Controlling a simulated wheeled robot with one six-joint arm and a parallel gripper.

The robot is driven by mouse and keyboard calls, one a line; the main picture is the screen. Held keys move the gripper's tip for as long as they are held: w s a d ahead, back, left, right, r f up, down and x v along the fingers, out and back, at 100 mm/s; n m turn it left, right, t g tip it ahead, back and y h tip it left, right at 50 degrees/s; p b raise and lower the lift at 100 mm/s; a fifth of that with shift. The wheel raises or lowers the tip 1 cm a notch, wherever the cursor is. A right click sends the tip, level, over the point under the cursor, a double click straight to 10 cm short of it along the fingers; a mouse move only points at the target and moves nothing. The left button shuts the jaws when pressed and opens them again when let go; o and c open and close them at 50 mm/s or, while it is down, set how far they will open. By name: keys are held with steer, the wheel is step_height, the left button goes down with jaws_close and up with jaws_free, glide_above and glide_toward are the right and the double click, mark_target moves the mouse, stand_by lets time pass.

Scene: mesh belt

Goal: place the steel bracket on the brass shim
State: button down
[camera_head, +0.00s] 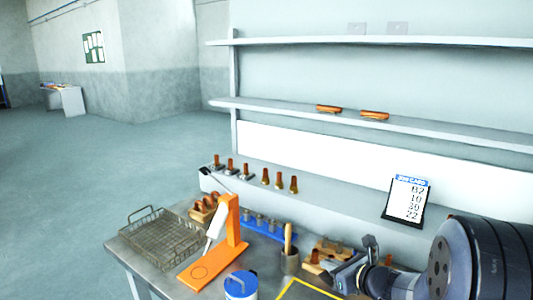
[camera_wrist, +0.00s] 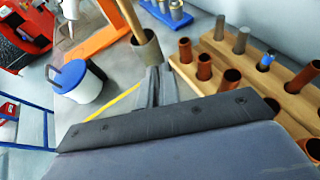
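My gripper (camera_head: 346,268) is over the front right of the steel workbench, in front of a wooden peg block. In the wrist view its two grey fingers (camera_wrist: 158,75) lie close together, with nothing visible between them. Its lower part is hidden behind a dark plate. I cannot pick out the steel bracket in either view. I cannot pick out the brass shim either; small brass-coloured pieces on the ledge are too small to name surely.
A mesh basket (camera_head: 157,246), an orange stand (camera_head: 225,250), a blue-lidded pot (camera_head: 240,287), a cup with a wooden handle (camera_head: 289,262) and a blue rack (camera_head: 270,231) crowd the bench. Wooden peg blocks (camera_wrist: 220,84) stand right. A job card (camera_head: 407,201) leans behind.

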mark_target(322, 298)
steer(key=shift+a+f+m+t+h, duration=0.25)
steer(key=shift+f+m+h, duration=0.25)
steer(key=shift+f, duration=0.2)
steer(key=shift+a+f+m+t+h, duration=0.25)
steer(key=shift+f+m+h, duration=0.2)
steer(key=shift+f, duration=0.25)
steer(key=shift+s+a+f+m+h, duration=0.1)
steer(key=shift+s+f+m+h, duration=0.2)
steer(key=shift+f, duration=0.3)
steer(key=shift+s+a+f+m+h, duration=0.15)
steer(key=shift+f+m+h, duration=0.15)
steer(key=shift+f, duration=0.3)
steer(key=shift+t, duration=0.3)
